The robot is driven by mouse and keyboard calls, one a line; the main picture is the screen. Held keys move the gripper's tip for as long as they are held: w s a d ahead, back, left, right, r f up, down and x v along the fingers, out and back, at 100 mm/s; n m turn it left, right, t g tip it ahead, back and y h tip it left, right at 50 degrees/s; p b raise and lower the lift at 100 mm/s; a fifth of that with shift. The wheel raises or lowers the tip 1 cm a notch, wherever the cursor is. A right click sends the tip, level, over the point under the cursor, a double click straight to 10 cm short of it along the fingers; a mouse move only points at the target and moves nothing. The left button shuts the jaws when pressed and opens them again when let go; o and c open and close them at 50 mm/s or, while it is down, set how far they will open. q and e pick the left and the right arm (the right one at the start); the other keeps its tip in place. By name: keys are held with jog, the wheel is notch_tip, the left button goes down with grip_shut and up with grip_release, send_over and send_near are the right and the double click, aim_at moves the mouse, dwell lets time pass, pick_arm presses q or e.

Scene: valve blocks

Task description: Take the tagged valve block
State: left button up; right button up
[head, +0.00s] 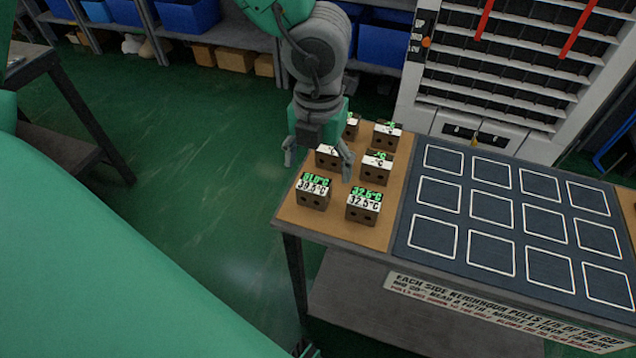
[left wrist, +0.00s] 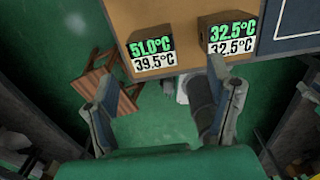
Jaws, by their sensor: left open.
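Several brown valve blocks stand in two columns on the tan left part of the table. The front left block (head: 313,192) reads 51.0°C in green over 39.5°C; it also shows in the left wrist view (left wrist: 151,66). The front right block (head: 363,206) reads 32.5°C on both lines, also in the left wrist view (left wrist: 230,47). Labels on the middle right block (head: 377,167), back right block (head: 386,136) and middle left block (head: 328,156) are hard to read. My left gripper (head: 318,166) is open and empty above the left column, partly hiding the back left block (head: 352,128). In the left wrist view its fingers (left wrist: 161,75) are spread apart.
A dark mat (head: 505,190) with white outlined squares, all empty, covers the table's middle. A printed sign (head: 480,305) hangs on the front edge. A white rack (head: 515,70) stands behind. Shelves with blue bins (head: 188,17) line the back. Green floor is open at left.

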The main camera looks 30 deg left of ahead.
aim_at(313, 182)
pick_arm(q)
notch_tip(313, 182, down, 3)
jog(key=shift+w+r+b, duration=0.1)
jog(key=shift+b, duration=0.2)
jog(key=shift+a+f, duration=0.45)
jog(key=shift+f, duration=0.15)
jog(key=f, duration=0.1)
jog(key=f+b, duration=0.1)
jog(key=f, duration=0.2)
jog(key=shift+a+b, duration=0.3)
jog(key=shift+b, duration=0.05)
jog(key=shift+d+f, duration=0.1)
jog(key=shift+f, duration=0.15)
jog(key=shift+d+f, duration=0.1)
jog(key=shift+d, duration=0.3)
jog(key=c, duration=0.5)
jog(key=shift+a, duration=0.25)
grip_shut()
jog(key=shift+a, duration=0.1)
